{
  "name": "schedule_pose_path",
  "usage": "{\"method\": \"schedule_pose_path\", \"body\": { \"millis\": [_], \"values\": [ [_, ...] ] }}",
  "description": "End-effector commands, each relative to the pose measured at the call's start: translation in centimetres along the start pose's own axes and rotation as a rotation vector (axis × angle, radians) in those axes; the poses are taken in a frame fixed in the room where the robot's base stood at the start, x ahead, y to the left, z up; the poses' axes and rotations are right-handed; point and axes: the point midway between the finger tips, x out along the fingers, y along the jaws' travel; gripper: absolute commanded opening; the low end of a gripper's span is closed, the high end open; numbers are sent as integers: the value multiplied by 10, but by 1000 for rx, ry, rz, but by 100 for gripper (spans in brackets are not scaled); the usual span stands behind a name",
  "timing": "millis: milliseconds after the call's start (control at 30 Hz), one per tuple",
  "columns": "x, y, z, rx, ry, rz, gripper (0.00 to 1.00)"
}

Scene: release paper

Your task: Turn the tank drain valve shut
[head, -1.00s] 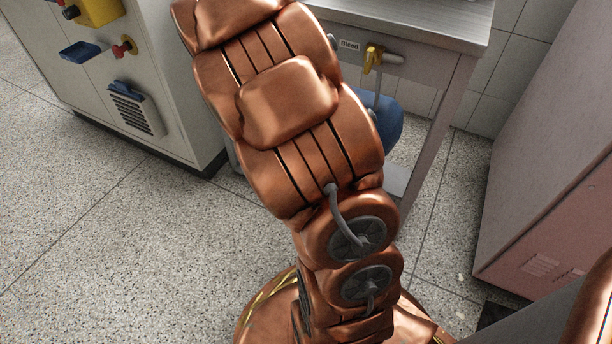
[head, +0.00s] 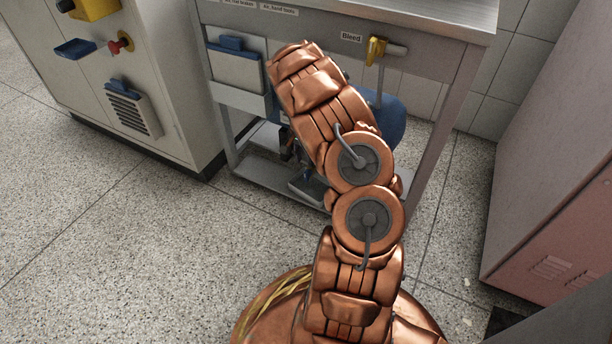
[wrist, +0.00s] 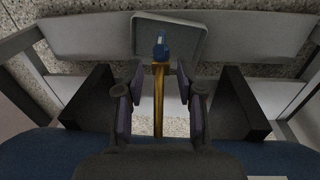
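The tank (head: 390,118) is a blue cylinder under the steel bench, partly hidden by my arm. In the wrist view its blue surface (wrist: 35,155) spans the bottom. A brass pipe (wrist: 158,105) runs from the tank's side of the picture up to a small blue fitting (wrist: 161,50), which looks like the drain valve; its exact handle position is hard to tell. My gripper (wrist: 160,82) is open, with one finger on each side of the pipe and visible gaps. In the head view the gripper is mostly hidden behind my arm.
A grey tray (wrist: 190,40) lies beyond the fitting, on the bench's lower shelf. A yellow valve (head: 375,50) labelled "Bleed" is on the bench front. A control cabinet (head: 165,120) stands left, a pink cabinet (head: 560,230) right. The floor at left is clear.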

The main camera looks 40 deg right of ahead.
Motion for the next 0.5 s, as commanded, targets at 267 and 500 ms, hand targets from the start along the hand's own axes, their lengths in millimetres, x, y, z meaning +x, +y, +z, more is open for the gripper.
{"method": "schedule_pose_path", "body": {
  "millis": [267,500],
  "values": [
    [34,0,0,2,-3,-1,38],
    [65,-1,-1,1,0,-2,38]
  ]
}}
